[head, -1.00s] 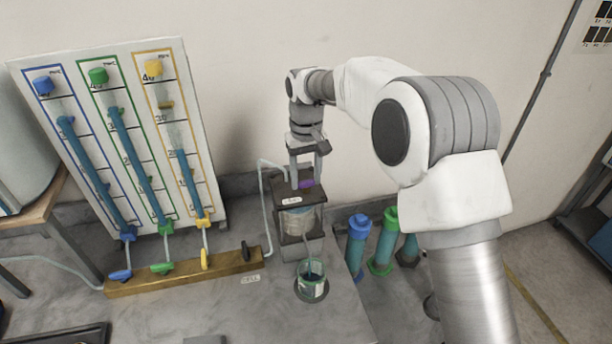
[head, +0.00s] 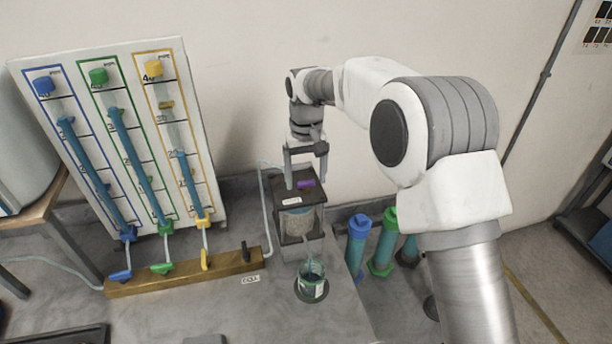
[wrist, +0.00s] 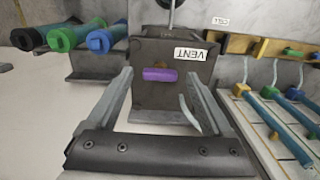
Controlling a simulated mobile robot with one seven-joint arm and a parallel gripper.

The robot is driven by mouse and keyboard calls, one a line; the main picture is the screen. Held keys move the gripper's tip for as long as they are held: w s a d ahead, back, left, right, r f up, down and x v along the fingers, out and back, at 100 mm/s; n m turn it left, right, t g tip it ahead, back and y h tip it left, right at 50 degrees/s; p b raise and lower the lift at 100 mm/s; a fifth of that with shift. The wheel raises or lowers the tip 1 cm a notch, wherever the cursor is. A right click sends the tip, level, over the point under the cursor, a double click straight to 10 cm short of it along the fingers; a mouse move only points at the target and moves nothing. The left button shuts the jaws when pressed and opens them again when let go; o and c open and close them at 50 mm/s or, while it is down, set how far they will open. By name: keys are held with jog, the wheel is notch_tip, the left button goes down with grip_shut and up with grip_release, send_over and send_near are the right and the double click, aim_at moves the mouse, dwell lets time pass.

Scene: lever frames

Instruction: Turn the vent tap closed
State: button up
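The vent tap is a short purple handle (head: 306,184) on the dark top of a box-shaped cell (head: 276,190) beside a white label. In the wrist view the purple handle (wrist: 160,75) lies crosswise between my finger lines, and the label (wrist: 190,54) reads VENT. My gripper (head: 306,178) is above the cell top, pointing down. In the wrist view my gripper (wrist: 158,75) is open, with a clear gap on each side of the handle. I cannot tell how far its tips are above the lid.
A glass beaker (head: 312,286) stands in front of the cell. A panel of tubes (head: 90,60) and a brass manifold (head: 190,270) with coloured taps stand at left. Blue and green capped cylinders (head: 358,250) stand at right. A thin hose (head: 267,210) runs beside the cell.

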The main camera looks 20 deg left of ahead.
aim_at(306, 181)
notch_tip(306, 181, up, 17)
jog(key=shift+r, duration=0.2)
dwell(0.5)
dwell(0.3)
